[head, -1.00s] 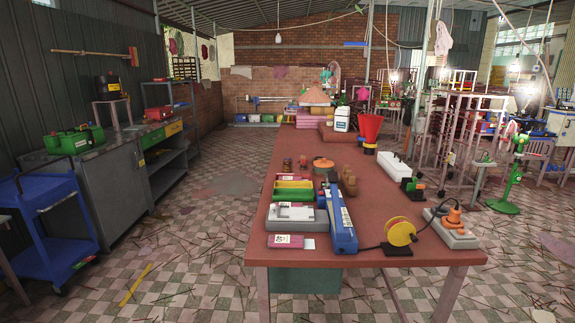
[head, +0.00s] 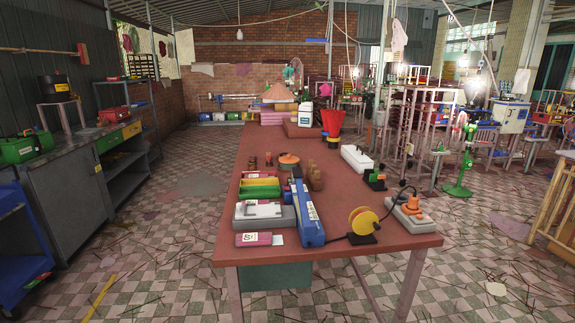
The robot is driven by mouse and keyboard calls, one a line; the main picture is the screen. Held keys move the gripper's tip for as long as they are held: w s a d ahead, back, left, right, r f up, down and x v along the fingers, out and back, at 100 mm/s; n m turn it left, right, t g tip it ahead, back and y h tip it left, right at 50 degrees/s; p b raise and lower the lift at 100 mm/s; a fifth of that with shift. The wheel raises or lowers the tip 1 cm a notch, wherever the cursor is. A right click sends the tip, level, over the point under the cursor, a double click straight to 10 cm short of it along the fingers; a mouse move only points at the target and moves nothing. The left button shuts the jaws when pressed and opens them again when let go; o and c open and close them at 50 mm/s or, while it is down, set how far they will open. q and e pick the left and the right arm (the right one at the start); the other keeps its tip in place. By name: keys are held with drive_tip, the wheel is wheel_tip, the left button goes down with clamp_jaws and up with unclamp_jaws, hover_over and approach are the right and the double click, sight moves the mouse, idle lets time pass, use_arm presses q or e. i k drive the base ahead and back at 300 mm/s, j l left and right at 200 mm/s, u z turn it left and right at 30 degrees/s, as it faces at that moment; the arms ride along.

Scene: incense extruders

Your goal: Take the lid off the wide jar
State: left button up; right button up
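A low, wide round jar (head: 288,166) stands on the red-brown table, around the middle of its length. An orange lid (head: 288,158) appears to sit on top of it; the jar is small in the head view and its details are hard to tell. Part of its near side is hidden by the things in front. Neither of my grippers shows in the head view.
The long table (head: 345,205) holds yellow and green trays (head: 259,187), a blue box (head: 308,215), brown objects (head: 314,177), a yellow reel (head: 363,221) and a white block (head: 357,158). Floor is open left of the table; a blue cart (head: 20,240) stands far left.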

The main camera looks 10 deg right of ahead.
sight(289, 159)
drive_tip(key=i+j+u, duration=1)
drive_tip(key=i+u, duration=0.2)
drive_tip(key=i, duration=0.2)
drive_tip(key=i+z, duration=0.3)
drive_tip(key=i, duration=0.2)
drive_tip(key=i+j+z, duration=0.1)
drive_tip(key=i+z, duration=0.2)
drive_tip(key=i, duration=0.25)
drive_tip(key=i+j+z, duration=0.3)
drive_tip(key=i, duration=0.2)
drive_tip(key=i+z, duration=0.45)
drive_tip(key=i, duration=0.25)
drive_tip(key=i+j+z, duration=0.15)
drive_tip(key=i+z, duration=0.3)
drive_tip(key=i, duration=0.25)
